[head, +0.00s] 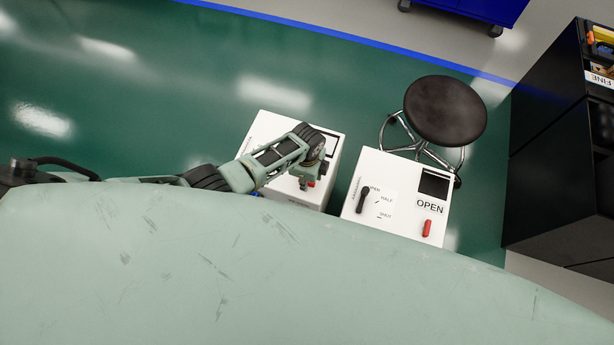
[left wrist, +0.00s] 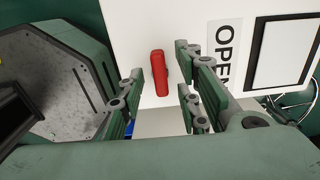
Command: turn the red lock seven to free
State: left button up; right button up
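Two white boxes stand side by side in the head view, and no number seven can be read on either. My left gripper (head: 305,181) is over the left box (head: 266,127), close to a small red handle (head: 311,184) that it partly hides. In the left wrist view a red handle (left wrist: 160,73) stands upright in the picture on a white face, beside an "OPE…" sign. My left gripper (left wrist: 158,92) is open, with fingers on both sides of the handle and gaps showing. My right gripper is in neither view.
A black cabinet (head: 560,150) is at right. Green floor is clear at left.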

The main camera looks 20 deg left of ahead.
pick_arm(q)
jog(key=shift+r, duration=0.15)
notch_tip(320, 180, up, 12)
dwell(0.5)
dwell(0.4)
